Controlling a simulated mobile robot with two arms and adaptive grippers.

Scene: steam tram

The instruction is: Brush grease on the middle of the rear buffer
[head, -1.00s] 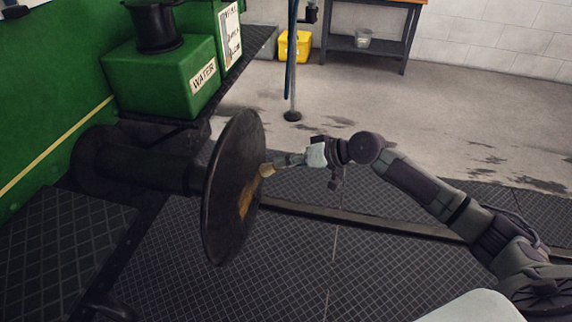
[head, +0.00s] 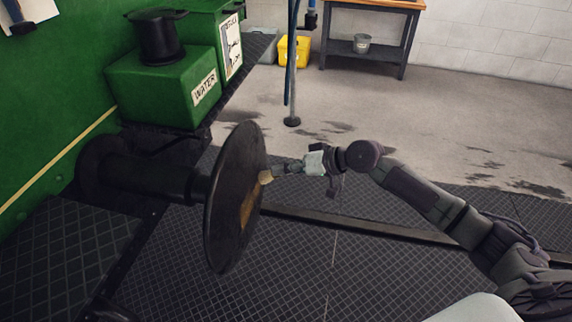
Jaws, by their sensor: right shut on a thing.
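The rear buffer (head: 228,215) is a large dark disc on a thick black stem, which joins the green tram body at the left. A yellow-brown patch of grease (head: 247,208) shows on the middle of its face. My right gripper (head: 301,166) is shut on a brush (head: 281,171), whose handle is mostly hidden in the gripper. The brush's pale bristles (head: 265,177) are at the buffer face, at the upper right of the grease patch, and seem to touch it. My left gripper is not in view.
A green box marked WATER (head: 165,88) with a black pot (head: 156,38) on top stands behind the buffer. A thin upright post (head: 292,95), a yellow container (head: 294,50) and a workbench (head: 366,62) are farther back. The floor between is clear.

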